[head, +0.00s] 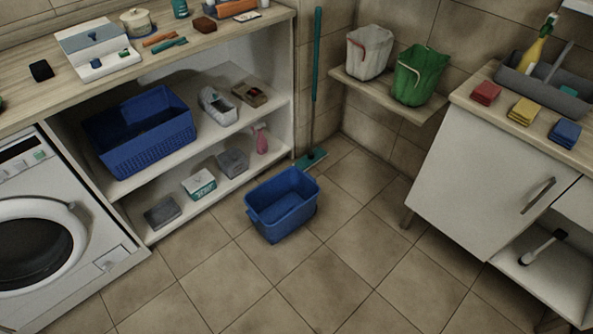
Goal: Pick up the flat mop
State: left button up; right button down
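A flat mop (315,60) stands upright in the back corner, just right of the open shelf unit. Its long handle is teal at the top and grey lower down. Its teal flat head (312,159) rests on the floor behind the blue bucket, and the bucket may hide part of it. Neither of my grippers shows in the head view.
A blue bucket (283,222) stands on the floor in front of the mop head. An open shelf unit (215,144) is left. A white cabinet (480,185) stands right. The front floor is clear.

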aim_at(314, 157)
jog(key=i+l+z, duration=0.25)
jog(key=i, duration=0.4)
jog(key=i+j+z, duration=0.1)
jog(key=i+z, duration=0.2)
jog(key=i, duration=0.35)
